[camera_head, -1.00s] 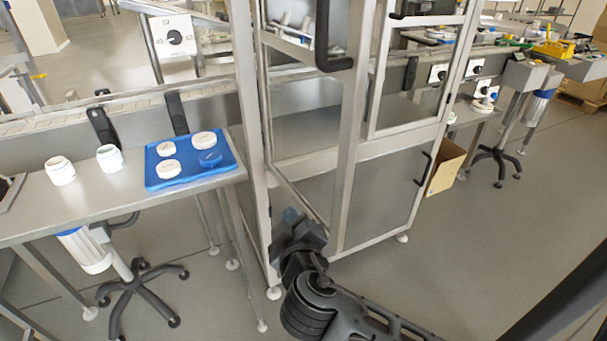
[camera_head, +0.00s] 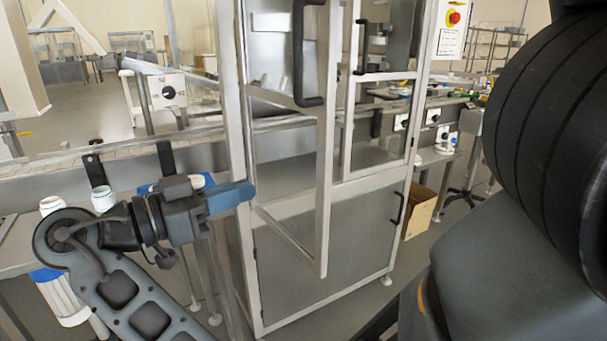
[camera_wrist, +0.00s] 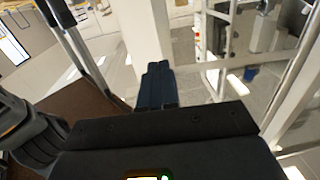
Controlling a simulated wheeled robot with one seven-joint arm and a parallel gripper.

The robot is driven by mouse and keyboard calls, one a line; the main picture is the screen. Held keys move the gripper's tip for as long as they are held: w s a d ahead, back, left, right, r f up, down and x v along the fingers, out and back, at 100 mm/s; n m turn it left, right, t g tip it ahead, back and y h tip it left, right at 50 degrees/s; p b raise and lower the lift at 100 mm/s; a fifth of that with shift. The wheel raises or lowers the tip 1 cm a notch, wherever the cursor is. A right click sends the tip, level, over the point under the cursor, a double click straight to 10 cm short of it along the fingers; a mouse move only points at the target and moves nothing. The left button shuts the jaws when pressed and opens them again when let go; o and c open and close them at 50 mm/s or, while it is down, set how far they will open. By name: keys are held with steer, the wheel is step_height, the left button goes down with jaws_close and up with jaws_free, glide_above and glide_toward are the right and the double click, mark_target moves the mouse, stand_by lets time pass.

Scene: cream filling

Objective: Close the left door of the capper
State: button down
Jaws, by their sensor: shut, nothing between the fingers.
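The capper is a tall metal-framed cabinet with clear panels; its frame (camera_head: 240,150) stands at the centre of the head view. Its left door (camera_head: 325,150) stands open, swung out towards me, with a black handle (camera_head: 298,55) near its free edge. The right door (camera_head: 345,165) looks closed and has its own black handle (camera_head: 361,45). My gripper (camera_head: 245,192) has blue fingertips, shut and empty, in front of the capper's left post and left of the open door's free edge. In the wrist view, the shut fingers (camera_wrist: 157,85) point towards a pale post (camera_wrist: 143,35).
A conveyor (camera_head: 120,165) runs behind my arm at the left. White jars (camera_head: 103,198) stand on the left table, and a blue tray is mostly hidden by my arm. A cardboard box (camera_head: 420,210) lies on the floor right of the capper.

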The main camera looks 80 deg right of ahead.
mark_target(322, 166)
steer(key=p+x, duration=0.4)
steer(key=x, duration=0.9)
steer(key=shift+p, duration=0.3)
steer(key=shift+s+d, duration=0.2)
steer(key=shift+s, duration=0.05)
steer(key=shift+d, duration=0.1)
